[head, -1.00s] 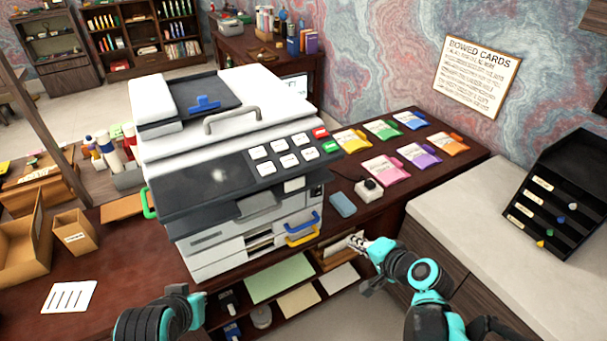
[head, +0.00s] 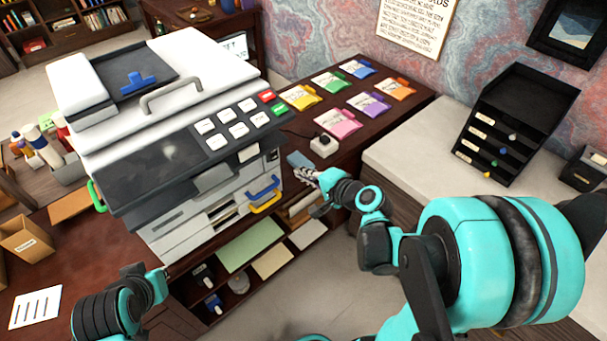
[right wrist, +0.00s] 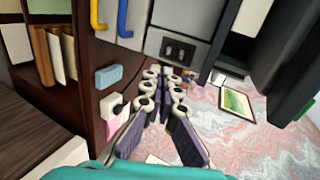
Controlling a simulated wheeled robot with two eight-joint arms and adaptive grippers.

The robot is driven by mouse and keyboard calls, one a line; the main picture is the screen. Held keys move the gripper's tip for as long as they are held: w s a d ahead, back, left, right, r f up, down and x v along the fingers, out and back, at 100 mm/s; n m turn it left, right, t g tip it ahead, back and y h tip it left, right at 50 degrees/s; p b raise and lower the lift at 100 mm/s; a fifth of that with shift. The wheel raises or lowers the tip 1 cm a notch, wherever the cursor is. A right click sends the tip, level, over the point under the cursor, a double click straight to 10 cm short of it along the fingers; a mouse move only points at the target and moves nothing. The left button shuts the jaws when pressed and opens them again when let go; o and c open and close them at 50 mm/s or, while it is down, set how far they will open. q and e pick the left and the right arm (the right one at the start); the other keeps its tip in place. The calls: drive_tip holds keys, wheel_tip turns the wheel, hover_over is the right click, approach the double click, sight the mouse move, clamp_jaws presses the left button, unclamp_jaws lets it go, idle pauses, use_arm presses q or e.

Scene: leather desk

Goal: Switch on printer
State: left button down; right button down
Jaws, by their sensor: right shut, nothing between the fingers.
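The white and grey printer (head: 185,75) stands on the leather desk, its dark front panel (head: 150,165) facing me. Several white buttons, a red button (head: 267,97) and a green button (head: 278,111) sit at the panel's right end. A small dark switch plate (head: 272,155) is below them; it also shows in the right wrist view (right wrist: 177,50). My right gripper (head: 304,174) is shut and empty, just right of the printer's front, apart from it. Its fingers (right wrist: 165,73) point towards the switch plate. My left gripper (head: 150,272) is low in front of the printer; its fingers are unclear.
A blue block (head: 299,160) lies near my right gripper, with a white box with a black top (head: 323,145) beyond it. Several coloured packets (head: 338,122) lie behind. A blue handle (head: 262,188) and yellow handle (head: 265,202) stick out of the printer's front. Open shelves are below.

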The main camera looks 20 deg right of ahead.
sight(275, 159)
drive_tip(key=shift+w+r+b+x, duration=0.15)
drive_tip(key=shift+b+x, duration=0.25)
drive_tip(key=shift+x, duration=1.35)
drive_tip(key=shift+r+b+x, duration=0.2)
drive_tip(key=shift+b+x, duration=0.2)
drive_tip(key=shift+x, duration=1.3)
drive_tip(key=shift+w+r+b+x, duration=0.15)
drive_tip(key=shift+b+x, duration=0.25)
drive_tip(key=shift+x, duration=1.35)
drive_tip(key=shift+w+a+f+b, duration=0.2)
drive_tip(key=shift+w+b, duration=0.1)
drive_tip(key=shift+b, duration=0.1)
drive_tip(key=shift+r, duration=0.1)
